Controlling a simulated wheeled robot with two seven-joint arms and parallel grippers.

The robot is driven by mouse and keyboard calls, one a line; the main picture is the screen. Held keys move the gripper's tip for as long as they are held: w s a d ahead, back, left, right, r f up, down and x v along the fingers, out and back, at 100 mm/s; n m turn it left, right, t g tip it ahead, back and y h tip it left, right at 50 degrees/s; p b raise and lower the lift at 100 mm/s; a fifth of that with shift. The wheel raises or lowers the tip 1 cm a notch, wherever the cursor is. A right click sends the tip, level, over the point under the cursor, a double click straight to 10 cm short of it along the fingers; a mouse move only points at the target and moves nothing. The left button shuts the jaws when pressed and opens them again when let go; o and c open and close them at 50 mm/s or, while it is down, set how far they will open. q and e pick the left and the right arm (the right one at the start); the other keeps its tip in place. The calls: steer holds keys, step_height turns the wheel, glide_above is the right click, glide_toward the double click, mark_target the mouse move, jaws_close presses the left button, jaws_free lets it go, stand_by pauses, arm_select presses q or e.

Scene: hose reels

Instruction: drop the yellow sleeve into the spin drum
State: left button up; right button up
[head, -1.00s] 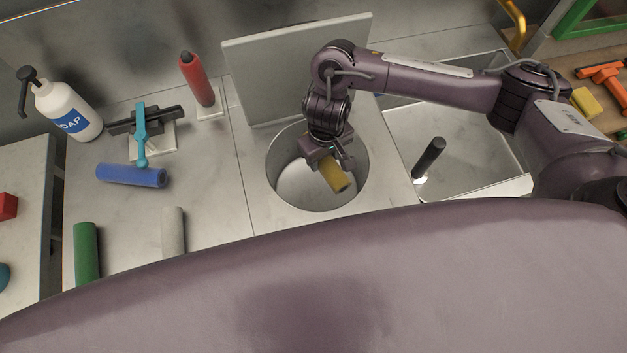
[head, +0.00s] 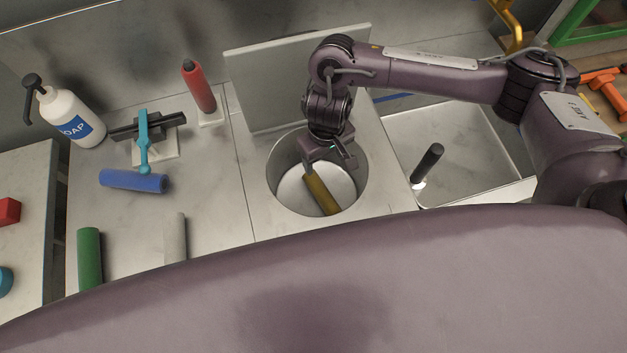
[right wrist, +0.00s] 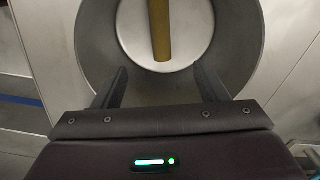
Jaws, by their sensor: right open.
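The yellow sleeve (head: 322,194) lies inside the round spin drum (head: 357,188), on or close to its pale floor. In the right wrist view the sleeve (right wrist: 160,30) shows beyond my fingertips, apart from them, within the drum (right wrist: 240,60). My right gripper (head: 326,162) is over the drum opening, pointing down. Its two fingers (right wrist: 162,80) are spread wide with nothing between them. My left gripper is not in view.
The drum's square lid (head: 290,75) stands raised behind the opening. A blue sleeve (head: 134,181), green sleeve (head: 89,258), whitish sleeve (head: 175,238), red sleeve on a stand (head: 198,86) and soap bottle (head: 72,118) are left.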

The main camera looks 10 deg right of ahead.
step_height(320, 180, up, 5)
steer(key=shift+f+p, duration=0.15)
steer(key=shift+p, duration=0.3)
